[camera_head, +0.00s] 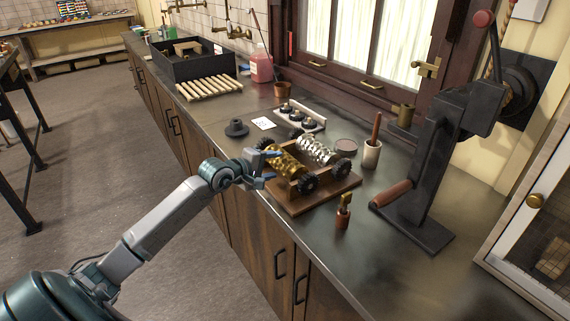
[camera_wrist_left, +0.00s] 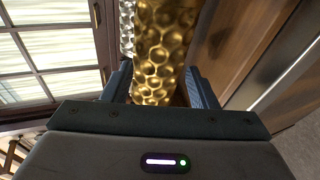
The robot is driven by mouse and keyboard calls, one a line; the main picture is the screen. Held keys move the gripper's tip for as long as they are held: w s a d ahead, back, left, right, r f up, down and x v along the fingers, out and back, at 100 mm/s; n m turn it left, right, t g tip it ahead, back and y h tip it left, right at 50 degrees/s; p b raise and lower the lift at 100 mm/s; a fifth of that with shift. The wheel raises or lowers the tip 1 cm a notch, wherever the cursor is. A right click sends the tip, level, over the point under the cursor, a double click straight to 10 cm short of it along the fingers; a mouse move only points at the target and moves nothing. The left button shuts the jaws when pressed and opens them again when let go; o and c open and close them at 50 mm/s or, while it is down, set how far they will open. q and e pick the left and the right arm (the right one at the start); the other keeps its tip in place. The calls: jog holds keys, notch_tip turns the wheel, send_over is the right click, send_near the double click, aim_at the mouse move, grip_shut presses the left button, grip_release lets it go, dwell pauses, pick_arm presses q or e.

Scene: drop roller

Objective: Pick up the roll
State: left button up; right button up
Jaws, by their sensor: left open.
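A gold, dimpled roll (camera_head: 284,162) lies on a wooden stand (camera_head: 322,193) on the counter, with a dark knobbed wheel at its end. A silver roll (camera_head: 317,150) lies beside it on the same stand. My left gripper (camera_head: 267,167) is at the near left side of the gold roll. In the left wrist view the gold roll (camera_wrist_left: 161,60) stands between the two open fingers (camera_wrist_left: 160,88), with a gap visible at the right finger. The silver roll (camera_wrist_left: 127,28) shows behind it at the left. My right gripper is not in view.
A black press (camera_head: 430,170) stands at the right. A black disc (camera_head: 236,128), a card (camera_head: 264,123) and a rack with dark knobs (camera_head: 300,116) lie behind. The front right counter is clear.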

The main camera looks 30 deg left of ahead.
aim_at(279, 164)
pick_arm(q)
jog(key=p+x, duration=0.1)
jog(key=x, duration=0.1)
jog(key=d+x, duration=0.1)
jog(key=x, duration=0.1)
jog(key=shift+w+r+p, duration=0.1)
jog(key=shift+w+p, duration=0.1)
jog(key=shift+p, duration=0.2)
jog(key=shift+w+f, duration=0.2)
jog(key=shift+w, duration=0.05)
grip_shut()
jog(key=shift+r, duration=0.2)
